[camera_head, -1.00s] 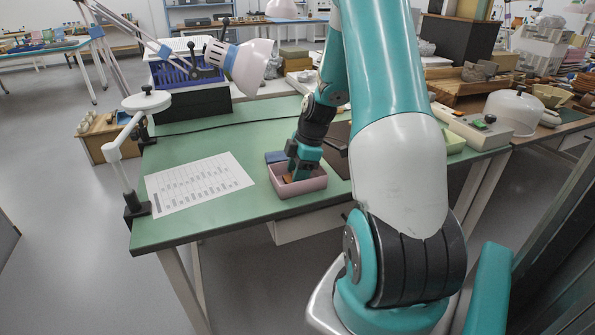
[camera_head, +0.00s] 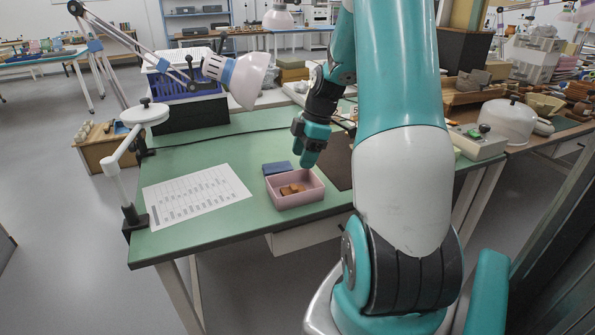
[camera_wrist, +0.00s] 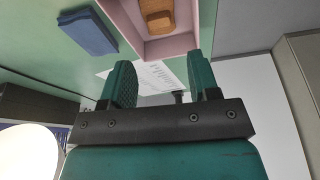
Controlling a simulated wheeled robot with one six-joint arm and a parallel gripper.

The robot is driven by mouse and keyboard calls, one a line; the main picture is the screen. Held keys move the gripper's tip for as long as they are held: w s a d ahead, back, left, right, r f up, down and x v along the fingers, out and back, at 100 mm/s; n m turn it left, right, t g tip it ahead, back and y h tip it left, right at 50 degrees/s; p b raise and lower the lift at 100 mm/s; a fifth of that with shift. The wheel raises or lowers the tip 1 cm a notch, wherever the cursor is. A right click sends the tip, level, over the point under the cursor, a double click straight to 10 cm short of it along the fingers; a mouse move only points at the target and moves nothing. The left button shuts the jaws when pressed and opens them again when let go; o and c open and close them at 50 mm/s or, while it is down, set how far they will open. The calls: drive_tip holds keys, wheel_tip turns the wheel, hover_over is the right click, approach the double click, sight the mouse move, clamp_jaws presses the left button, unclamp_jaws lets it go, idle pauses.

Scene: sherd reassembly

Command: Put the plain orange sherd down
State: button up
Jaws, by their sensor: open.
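The plain orange sherd (camera_head: 292,189) lies in the pink tray (camera_head: 298,202) on the green table. Whether it is one piece or more is too small to tell in the head view. In the wrist view an orange-brown piece (camera_wrist: 156,14) lies on the floor of the pink tray (camera_wrist: 172,46), partly cut off by the top edge. My gripper (camera_head: 307,166) is above and behind the tray, apart from it. In the wrist view my gripper (camera_wrist: 162,82) has its two fingers wide apart with nothing between them.
A dark blue block (camera_head: 277,168) lies just behind the tray. A printed sheet (camera_head: 195,195) lies flat to the left. A lamp (camera_head: 240,75) hangs over the table's back left. A dark mat (camera_head: 338,168) is right of the tray. The green tabletop between sheet and tray is free.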

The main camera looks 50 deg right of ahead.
drive_tip(key=shift+v, duration=1.85)
drive_tip(key=a+r+m+g, duration=0.1)
drive_tip(key=a+r, duration=0.2)
drive_tip(key=a, duration=1)
drive_tip(key=a+r, duration=0.3)
drive_tip(key=a, duration=1.1)
drive_tip(key=s+a+r+m+g+y, duration=0.1)
drive_tip(key=s+a+m, duration=0.1)
drive_tip(key=s+a, duration=1.1)
drive_tip(key=shift+a+r+m+y, duration=0.25)
drive_tip(key=shift+a+m+y, duration=0.05)
drive_tip(key=shift+a, duration=0.25)
